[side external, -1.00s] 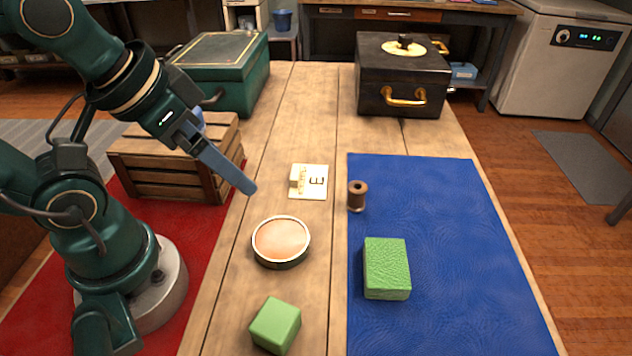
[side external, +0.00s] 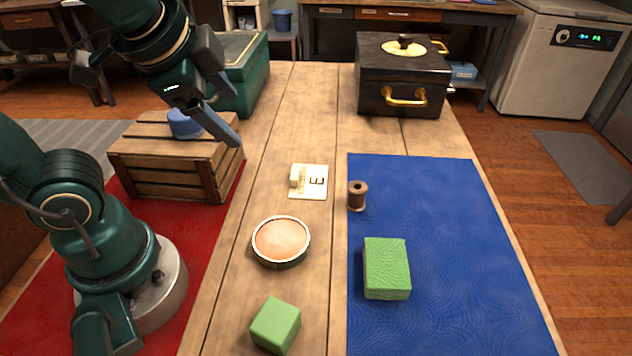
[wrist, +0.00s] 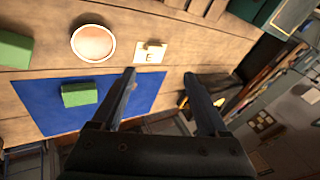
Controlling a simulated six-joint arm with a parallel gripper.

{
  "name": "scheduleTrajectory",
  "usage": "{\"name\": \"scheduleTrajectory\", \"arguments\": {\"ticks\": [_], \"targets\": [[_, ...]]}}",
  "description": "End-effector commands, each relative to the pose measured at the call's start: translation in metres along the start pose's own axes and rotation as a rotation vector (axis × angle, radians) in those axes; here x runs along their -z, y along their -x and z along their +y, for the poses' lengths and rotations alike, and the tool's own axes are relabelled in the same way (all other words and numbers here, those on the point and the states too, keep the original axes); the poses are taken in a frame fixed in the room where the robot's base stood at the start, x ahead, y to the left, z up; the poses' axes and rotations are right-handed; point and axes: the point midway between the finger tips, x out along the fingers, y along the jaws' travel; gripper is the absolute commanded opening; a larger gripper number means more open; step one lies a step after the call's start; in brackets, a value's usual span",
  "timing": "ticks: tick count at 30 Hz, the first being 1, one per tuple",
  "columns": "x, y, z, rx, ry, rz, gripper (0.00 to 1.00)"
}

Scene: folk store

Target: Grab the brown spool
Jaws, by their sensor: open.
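The brown spool (side external: 357,196) stands upright on the left edge of the blue mat (side external: 440,230), right of the letter tile, in the side view. My gripper (side external: 233,130) is in the air to the left of the spool and well above the table, near the wooden crate. Its fingers are apart with nothing between them. In the wrist view the gripper (wrist: 160,75) is also open and empty.
A green block (side external: 387,268) lies on the mat. A round dish (side external: 281,241), a letter tile (side external: 309,182) and a green cube (side external: 276,325) are on the table. A black box (side external: 402,80) and a green chest (side external: 235,85) stand behind. A blue object (side external: 184,124) sits on the crate (side external: 165,180).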

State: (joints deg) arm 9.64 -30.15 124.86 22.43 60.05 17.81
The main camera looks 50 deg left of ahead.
Motion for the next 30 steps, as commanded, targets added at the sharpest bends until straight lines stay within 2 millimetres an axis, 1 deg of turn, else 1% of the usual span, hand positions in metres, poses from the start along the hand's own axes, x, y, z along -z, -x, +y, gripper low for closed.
{"name": "scheduleTrajectory", "arguments": {"ticks": [1,2,4,5,6,7,9,12,15,17,22,23,24,30], "targets": [[0.006,-0.008,-0.007,0.047,-0.167,-0.012,0.77],[0.011,-0.012,-0.013,0.082,-0.274,-0.02,0.77],[0.025,-0.022,-0.025,0.172,-0.551,-0.034,0.77],[0.033,-0.026,-0.029,0.211,-0.674,-0.04,0.77],[0.045,-0.03,-0.034,0.263,-0.836,-0.048,0.77],[0.054,-0.032,-0.037,0.302,-0.949,-0.053,0.77],[0.074,-0.037,-0.04,0.383,-1.189,-0.065,0.77],[0.102,-0.041,-0.038,0.486,-1.472,-0.079,0.77],[0.127,-0.043,-0.032,0.578,-1.71,-0.092,0.77],[0.14,-0.043,-0.026,0.633,-1.84,-0.099,0.77],[0.176,-0.044,-0.004,0.789,-2.18,-0.124,0.77],[0.177,-0.047,-0.001,0.795,-2.2,-0.128,0.77],[0.173,-0.054,0.001,0.786,-2.192,-0.132,0.77],[0.164,-0.082,0.016,0.783,-2.186,-0.132,0.77]]}}
